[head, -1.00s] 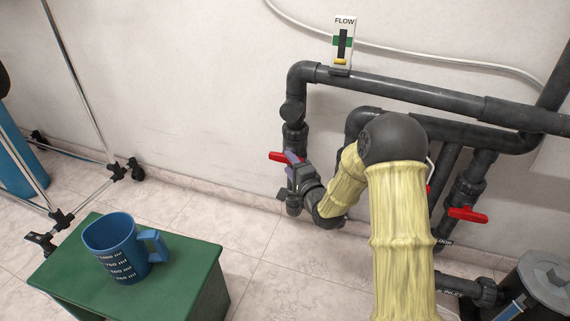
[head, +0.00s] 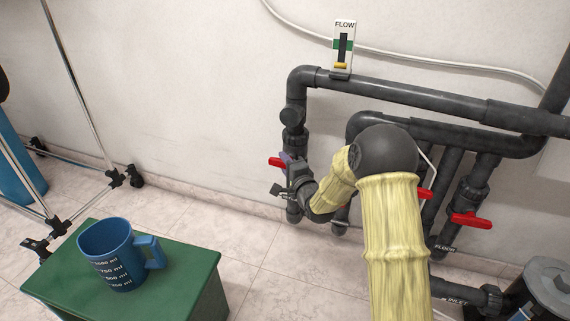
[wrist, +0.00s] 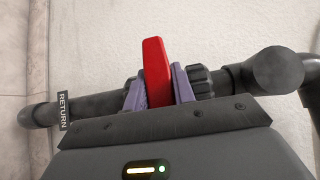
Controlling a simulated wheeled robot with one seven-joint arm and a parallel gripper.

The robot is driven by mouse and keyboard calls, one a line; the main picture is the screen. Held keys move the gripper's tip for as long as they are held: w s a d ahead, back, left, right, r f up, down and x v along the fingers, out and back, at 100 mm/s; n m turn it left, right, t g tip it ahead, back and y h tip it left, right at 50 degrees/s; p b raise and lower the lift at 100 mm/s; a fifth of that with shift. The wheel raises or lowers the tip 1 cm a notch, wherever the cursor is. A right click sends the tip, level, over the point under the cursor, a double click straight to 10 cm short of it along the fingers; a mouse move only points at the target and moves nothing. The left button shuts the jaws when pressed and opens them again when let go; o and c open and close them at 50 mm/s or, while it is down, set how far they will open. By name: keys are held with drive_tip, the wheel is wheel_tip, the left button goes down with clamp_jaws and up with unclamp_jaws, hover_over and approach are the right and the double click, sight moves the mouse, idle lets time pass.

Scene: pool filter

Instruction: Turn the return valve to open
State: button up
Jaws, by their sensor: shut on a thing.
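The return valve has a red lever handle (wrist: 155,72), which stands roughly crosswise to its dark grey pipe (wrist: 100,104) in the wrist view. A RETURN label (wrist: 64,110) is on that pipe. My gripper (wrist: 157,84) is shut on the red handle, with one purple finger on each side of it. In the head view, the handle's red end (head: 275,162) sticks out left of my gripper (head: 291,163) by the left upright pipe. The valve body is mostly hidden there by my gripper and arm.
A flow gauge (head: 343,48) is on the upper pipe. Another red handle (head: 471,220) is on the right pipe near a FLOOR label (head: 445,249). A blue mug (head: 106,254) stands on a green stool (head: 187,292) at lower left. Open tiled floor lies between stool and pipes.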

drive_tip(key=shift+r+n+g+p, duration=0.2)
drive_tip(key=shift+n+g+p, duration=0.1)
drive_tip(key=shift+p, duration=1.05)
drive_tip(key=n+g+h+p, duration=0.1)
drive_tip(key=p, duration=0.2)
drive_tip(key=shift+r+p, duration=0.1)
drive_tip(key=shift+p, duration=0.25)
drive_tip(key=n+g+h+p, duration=0.2)
drive_tip(key=n+h+p, duration=0.1)
drive_tip(key=p, duration=0.6)
drive_tip(key=shift+g, duration=0.3)
drive_tip(key=n+g+h+p, duration=0.1)
drive_tip(key=n+h+p, duration=0.1)
drive_tip(key=p, duration=0.5)
drive_tip(key=shift+s+g+h, duration=0.1)
drive_tip(key=shift+g+h, duration=0.3)
drive_tip(key=shift+h, duration=0.2)
drive_tip(key=n+h+p, duration=0.1)
drive_tip(key=p, duration=0.2)
drive_tip(key=f+n+g+h+p, duration=0.1)
drive_tip(key=h+p, duration=0.1)
drive_tip(key=p, duration=0.1)
drive_tip(key=shift+d, duration=0.15)
drive_tip(key=shift+h+p, duration=0.4)
drive_tip(key=shift+h, duration=0.1)
drive_tip(key=o, duration=1)
